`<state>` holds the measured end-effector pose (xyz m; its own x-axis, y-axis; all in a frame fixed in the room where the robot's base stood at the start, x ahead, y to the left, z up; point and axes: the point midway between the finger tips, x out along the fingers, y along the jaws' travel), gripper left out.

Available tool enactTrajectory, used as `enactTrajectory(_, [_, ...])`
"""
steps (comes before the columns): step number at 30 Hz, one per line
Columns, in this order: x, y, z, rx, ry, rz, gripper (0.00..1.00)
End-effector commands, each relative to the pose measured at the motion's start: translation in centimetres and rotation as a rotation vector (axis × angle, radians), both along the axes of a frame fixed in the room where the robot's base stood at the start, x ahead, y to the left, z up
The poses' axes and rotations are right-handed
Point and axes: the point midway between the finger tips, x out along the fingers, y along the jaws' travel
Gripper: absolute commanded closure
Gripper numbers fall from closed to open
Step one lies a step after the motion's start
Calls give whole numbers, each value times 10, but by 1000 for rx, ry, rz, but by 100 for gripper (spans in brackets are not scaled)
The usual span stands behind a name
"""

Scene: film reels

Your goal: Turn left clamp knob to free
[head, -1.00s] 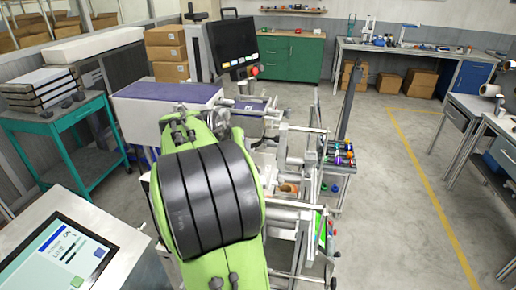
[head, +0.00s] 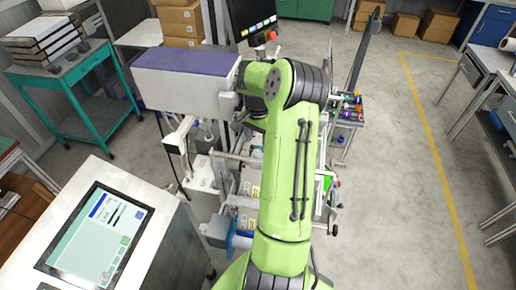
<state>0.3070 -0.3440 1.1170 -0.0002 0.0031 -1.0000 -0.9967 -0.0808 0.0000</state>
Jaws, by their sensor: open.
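My green arm (head: 283,170) reaches up and forward through the middle of the head view, over the machine. My gripper is not in view; the arm's far end bends down behind its own links. The machine (head: 190,75) with a purple-topped housing stands ahead of me, its metal frame and rollers partly hidden by the arm. I cannot make out the left clamp knob. A small red knob (head: 337,184) and a black knob (head: 334,230) show at the machine's right side, but I cannot tell what they belong to.
A console with a lit screen (head: 95,240) stands at the near left. A teal cart (head: 70,110) with stacked flat boxes is at the back left. A monitor (head: 252,20) rises behind the machine. The floor right of the machine is clear to a yellow line (head: 437,165).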

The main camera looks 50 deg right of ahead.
Motion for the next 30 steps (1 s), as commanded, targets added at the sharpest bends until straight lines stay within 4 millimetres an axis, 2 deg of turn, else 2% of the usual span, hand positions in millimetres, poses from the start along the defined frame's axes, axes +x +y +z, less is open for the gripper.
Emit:
enactTrajectory(3, [0,1,-27,4,2,1,43])
enactTrajectory(6, [0,1,-43,3,1,1,43])
enactTrajectory(10, [0,0,-53,0,0,1,43])
enactTrajectory(17, [0,0,-54,-2,0,1,43])
enactTrajectory(28, [0,0,-54,-2,0,1,98])
enactTrajectory(30, [0,0,-54,-2,0,2,99])
